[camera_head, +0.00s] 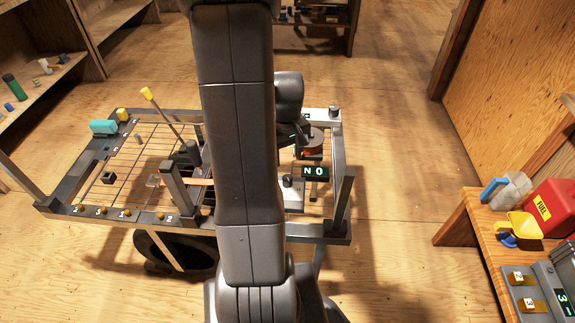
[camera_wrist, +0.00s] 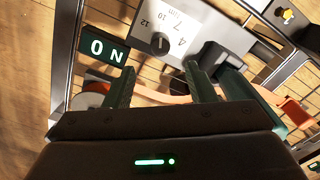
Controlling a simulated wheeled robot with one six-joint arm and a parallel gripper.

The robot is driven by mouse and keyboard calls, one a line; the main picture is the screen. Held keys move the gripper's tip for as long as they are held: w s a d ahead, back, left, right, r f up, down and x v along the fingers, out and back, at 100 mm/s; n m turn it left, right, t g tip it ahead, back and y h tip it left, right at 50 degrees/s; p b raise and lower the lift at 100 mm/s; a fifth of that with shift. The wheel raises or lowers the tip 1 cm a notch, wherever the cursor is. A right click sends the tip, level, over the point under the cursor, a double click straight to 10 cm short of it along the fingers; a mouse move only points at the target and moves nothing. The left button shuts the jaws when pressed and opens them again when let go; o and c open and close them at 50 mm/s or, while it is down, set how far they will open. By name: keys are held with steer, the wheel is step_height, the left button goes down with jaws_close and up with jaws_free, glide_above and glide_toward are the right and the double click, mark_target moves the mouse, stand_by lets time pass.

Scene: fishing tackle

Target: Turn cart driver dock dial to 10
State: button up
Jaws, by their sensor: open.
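The dock dial is a round black knob (camera_wrist: 160,43) on a white plate (camera_wrist: 215,32) with printed numbers, among them 12, 4 and 7. The knob's exact setting is too small to read surely. In the camera_wrist view my gripper (camera_wrist: 162,84) is open and empty, its two dark fingers apart and pointing toward the plate. The knob appears beyond the gap between the fingertips, with no visible contact. In the camera_head view my arm hides part of the cart (camera_head: 215,226), and the small knob (camera_head: 287,181) shows just right of the arm.
A dark block (camera_wrist: 212,56) lies near the right finger. A lever with a yellow knob (camera_head: 147,93) rises from the cart. A bench at right holds a red fuel can (camera_head: 548,207).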

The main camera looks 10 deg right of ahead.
mark_target(287, 177)
steer(key=shift+r+p, duration=0.3)
steer(key=shift+r, duration=1.65)
step_height(287, 177, down, 14)
steer(key=b, duration=0.3)
steer(key=shift+r, duration=0.1)
steer(key=shift+f+b, duration=0.25)
steer(key=shift+b, duration=0.1)
steer(key=shift+r+m, duration=0.2)
steer(key=shift+m, duration=0.5)
steer(key=m, duration=0.7)
steer(key=shift+r+m, duration=0.2)
steer(key=shift+m, duration=0.1)
step_height(287, 177, up, 13)
steer(key=p, duration=0.3)
steer(key=shift+f, duration=0.15)
